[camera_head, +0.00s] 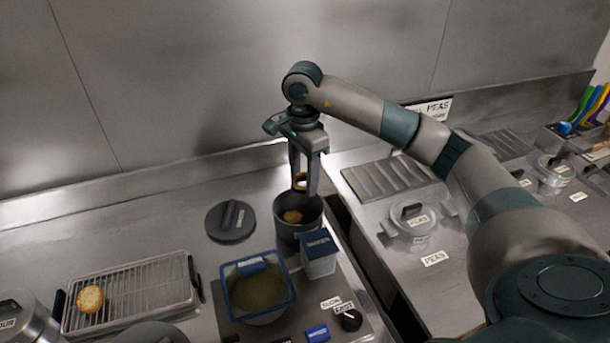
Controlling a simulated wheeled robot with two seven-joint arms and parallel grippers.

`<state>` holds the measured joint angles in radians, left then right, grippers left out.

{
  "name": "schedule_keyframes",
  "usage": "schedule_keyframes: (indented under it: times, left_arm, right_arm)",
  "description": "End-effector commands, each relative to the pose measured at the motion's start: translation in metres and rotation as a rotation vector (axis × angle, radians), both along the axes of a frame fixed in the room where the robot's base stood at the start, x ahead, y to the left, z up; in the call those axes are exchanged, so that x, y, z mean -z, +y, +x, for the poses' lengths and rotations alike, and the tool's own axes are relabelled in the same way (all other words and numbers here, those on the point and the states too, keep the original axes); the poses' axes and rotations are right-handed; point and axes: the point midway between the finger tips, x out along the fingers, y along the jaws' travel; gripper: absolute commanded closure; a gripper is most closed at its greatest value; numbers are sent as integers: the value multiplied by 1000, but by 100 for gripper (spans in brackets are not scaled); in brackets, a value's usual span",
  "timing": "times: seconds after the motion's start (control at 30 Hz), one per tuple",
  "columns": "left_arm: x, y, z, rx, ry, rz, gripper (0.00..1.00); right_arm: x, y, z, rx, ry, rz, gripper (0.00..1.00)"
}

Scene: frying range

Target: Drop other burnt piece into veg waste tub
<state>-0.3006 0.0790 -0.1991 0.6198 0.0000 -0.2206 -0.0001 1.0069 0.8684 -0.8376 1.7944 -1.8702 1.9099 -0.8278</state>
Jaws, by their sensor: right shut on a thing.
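My right gripper (303,188) points down over the dark round tub (298,238), its fingertips at about the tub's rim. It is shut on a small brown piece (300,181), mostly hidden between the fingers. Another brown piece (292,216) lies inside the tub. I cannot read the tub's label, so I cannot tell for sure that it is the veg waste tub. My left gripper is not in view.
A dark lid (230,221) lies left of the tub. A blue-rimmed container (260,290) and a small labelled box (319,254) stand in front. A wire rack (135,291) holds one golden piece (90,299). Pea containers (414,218) stand right, beyond a dark gap.

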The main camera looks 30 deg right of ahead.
Motion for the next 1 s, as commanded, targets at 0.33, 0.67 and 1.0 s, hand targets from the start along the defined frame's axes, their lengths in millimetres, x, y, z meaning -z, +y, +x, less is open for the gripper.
schedule_keyframes:
  times: [0.33,0.67,1.0]
  left_arm:
    - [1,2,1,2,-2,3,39]
    - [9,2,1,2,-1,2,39]
    - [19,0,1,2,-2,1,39]
  right_arm:
    - [2,0,0,0,0,0,66]
    - [24,0,-1,1,1,0,66]
    - [54,0,-1,0,1,0,66]
